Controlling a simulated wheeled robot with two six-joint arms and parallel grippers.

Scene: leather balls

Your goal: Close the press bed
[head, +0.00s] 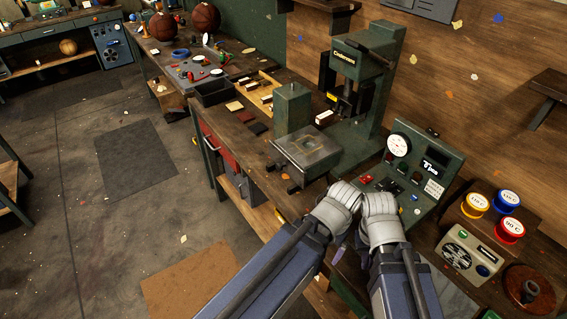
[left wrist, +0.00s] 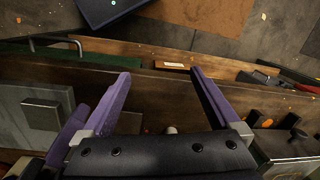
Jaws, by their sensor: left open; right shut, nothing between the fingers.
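The press bed (head: 308,150) is a flat metal plate with a square, shinier middle and dark knobs at its front. It sits out toward the bench front, clear of the ram of the green press (head: 372,75). Its knobbed edge shows at the lower right of the left wrist view (left wrist: 298,165). My left gripper (left wrist: 160,73) is open and empty over the bench's front edge, apart from the bed.
A control panel (head: 408,172) with a gauge stands right of the press. Coloured spools (head: 510,230) and a small meter box (head: 468,257) are at the right. A black tray (head: 213,92) and leather samples lie beyond the bed. Open floor (head: 90,250) lies left.

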